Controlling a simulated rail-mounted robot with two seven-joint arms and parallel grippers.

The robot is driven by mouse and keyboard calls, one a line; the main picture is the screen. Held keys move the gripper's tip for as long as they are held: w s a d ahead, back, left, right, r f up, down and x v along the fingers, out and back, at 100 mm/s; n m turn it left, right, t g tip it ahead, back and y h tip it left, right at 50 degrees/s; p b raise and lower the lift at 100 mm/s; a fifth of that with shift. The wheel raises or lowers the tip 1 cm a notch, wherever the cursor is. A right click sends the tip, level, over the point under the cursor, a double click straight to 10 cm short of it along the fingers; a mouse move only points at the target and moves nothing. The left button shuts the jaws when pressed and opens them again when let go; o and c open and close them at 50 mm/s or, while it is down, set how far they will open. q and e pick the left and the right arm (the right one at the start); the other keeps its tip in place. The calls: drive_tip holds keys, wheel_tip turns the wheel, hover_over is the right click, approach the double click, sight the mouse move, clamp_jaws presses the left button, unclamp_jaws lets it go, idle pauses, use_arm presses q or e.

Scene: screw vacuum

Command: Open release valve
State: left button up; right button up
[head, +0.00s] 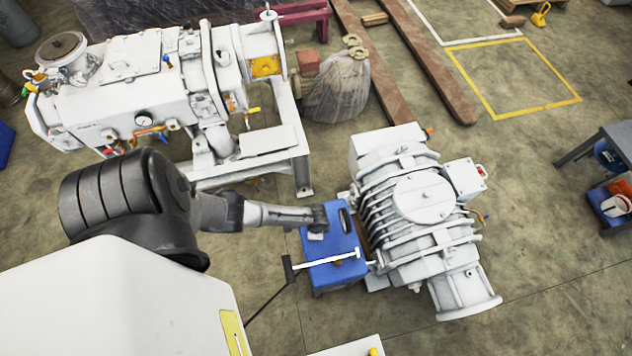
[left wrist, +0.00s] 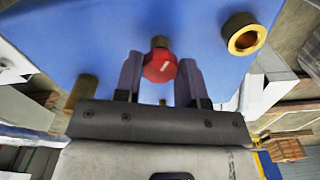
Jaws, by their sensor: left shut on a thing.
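In the left wrist view, a red faceted valve knob (left wrist: 160,66) sits on a blue surface (left wrist: 95,35), with a short stem above it. The fingers of my left gripper (left wrist: 159,76) are on either side of the knob, shut on it. In the head view, my left gripper (head: 318,219) is at the top left of a blue box unit (head: 345,238). The red knob is hidden there behind the gripper. My right gripper is in neither view.
A brass port (left wrist: 244,38) is right of the knob. A white bar handle (head: 325,260) crosses the blue box. A ribbed white machine (head: 420,205) stands close on its right, and a larger white machine (head: 100,92) at upper left.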

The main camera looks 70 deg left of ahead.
use_arm(q)
drive_tip(key=n+p, duration=0.2)
drive_tip(key=n, duration=0.3)
drive_tip(key=shift+n, duration=0.6)
idle(0.3)
drive_tip(key=o, duration=0.9)
drive_tip(key=shift+o, duration=0.2)
